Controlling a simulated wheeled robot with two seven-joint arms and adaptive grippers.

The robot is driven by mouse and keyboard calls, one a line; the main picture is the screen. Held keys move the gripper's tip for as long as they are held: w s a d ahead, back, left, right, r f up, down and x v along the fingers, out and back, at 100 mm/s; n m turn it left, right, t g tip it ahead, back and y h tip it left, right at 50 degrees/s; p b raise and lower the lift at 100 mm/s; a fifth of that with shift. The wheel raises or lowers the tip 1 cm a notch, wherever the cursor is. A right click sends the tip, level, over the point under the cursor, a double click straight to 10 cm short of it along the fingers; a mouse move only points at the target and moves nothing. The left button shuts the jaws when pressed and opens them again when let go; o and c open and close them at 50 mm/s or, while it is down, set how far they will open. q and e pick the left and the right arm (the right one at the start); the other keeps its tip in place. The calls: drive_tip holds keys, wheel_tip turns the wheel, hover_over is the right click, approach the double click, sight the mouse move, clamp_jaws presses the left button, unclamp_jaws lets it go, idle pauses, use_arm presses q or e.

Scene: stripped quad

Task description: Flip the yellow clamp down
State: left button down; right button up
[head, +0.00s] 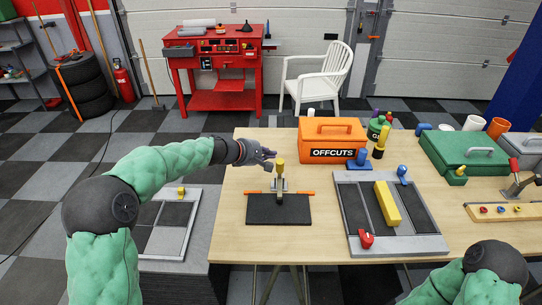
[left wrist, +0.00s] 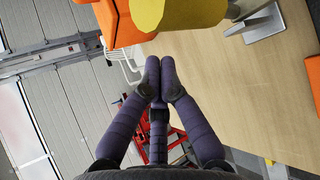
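The yellow clamp (head: 279,164) stands with its yellow handle upright on a black plate (head: 262,211), between orange bars. My left gripper (head: 268,160) is just left of and behind the handle, with nothing visibly held. In the left wrist view, the large yellow handle end (left wrist: 180,12) is at the top, beyond the fingertips (left wrist: 160,66) and apart from them in the picture. Two fingertips are close together there, with a third finger behind; whether they are open or shut is unclear. My right arm shows at bottom right, its gripper out of view.
An orange OFFCUTS box (head: 332,134) stands behind the clamp. A yellow and black tool (head: 380,143) is beside it. A grey tray (head: 353,222) with a yellow block (head: 387,203) lies to the right, with a green case (head: 465,152) beyond. Bare tabletop (head: 325,225) lies between plate and tray.

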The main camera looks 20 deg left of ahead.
use_arm(q)
drive_tip(key=s+a, duration=0.1)
drive_tip(key=s, duration=0.2)
drive_tip(key=s+a+f, duration=0.1)
drive_tip(key=s, duration=0.2)
drive_tip(key=s+a, duration=0.2)
drive_tip(key=shift+s+f, duration=0.25)
drive_tip(key=shift+s, duration=0.15)
drive_tip(key=shift+s+f, duration=0.1)
drive_tip(key=shift+s, duration=0.05)
drive_tip(key=shift+a, duration=0.1)
